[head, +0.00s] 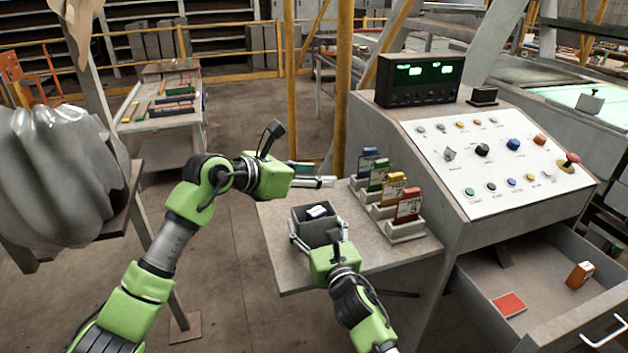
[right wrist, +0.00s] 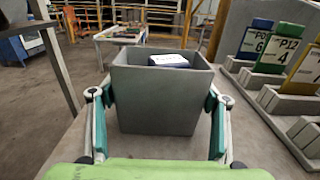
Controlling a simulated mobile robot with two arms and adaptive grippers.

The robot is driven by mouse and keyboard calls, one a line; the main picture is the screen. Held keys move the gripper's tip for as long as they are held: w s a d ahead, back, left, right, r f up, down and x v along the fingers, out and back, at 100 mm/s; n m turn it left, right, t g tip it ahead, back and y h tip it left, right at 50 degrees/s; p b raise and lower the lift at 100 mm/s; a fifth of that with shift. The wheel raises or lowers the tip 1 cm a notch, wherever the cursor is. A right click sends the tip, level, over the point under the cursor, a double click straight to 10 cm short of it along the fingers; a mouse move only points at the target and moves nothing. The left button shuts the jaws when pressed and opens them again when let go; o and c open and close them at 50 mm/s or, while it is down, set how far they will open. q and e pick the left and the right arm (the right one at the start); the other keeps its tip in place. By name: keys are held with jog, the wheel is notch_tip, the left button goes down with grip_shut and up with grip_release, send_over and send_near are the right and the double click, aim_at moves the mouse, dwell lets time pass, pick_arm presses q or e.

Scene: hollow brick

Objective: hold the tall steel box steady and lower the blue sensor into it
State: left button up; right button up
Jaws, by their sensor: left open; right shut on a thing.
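The tall grey steel box (head: 313,234) stands upright on the small side table, and it fills the middle of the right wrist view (right wrist: 157,100). My right gripper (head: 315,232) is shut on it, with one finger against each side. A small dark blue block with a white label, which looks like the blue sensor (head: 317,211), is in the box's mouth. In the right wrist view the sensor (right wrist: 168,60) shows just at the rim; its lower part is hidden. My left gripper (head: 326,174) is open and empty, above and beyond the box, apart from the sensor.
Blue, green, yellow and red cards (head: 407,205) stand in grey holders right of the box. A control console (head: 500,150) with an open drawer (head: 540,280) is further right. The side table (head: 275,235) is bare left of the box. A trolley (head: 165,122) stands behind.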

jog(key=shift+f, duration=0.15)
jog(key=o, duration=1.5)
jog(key=shift+s, duration=0.15)
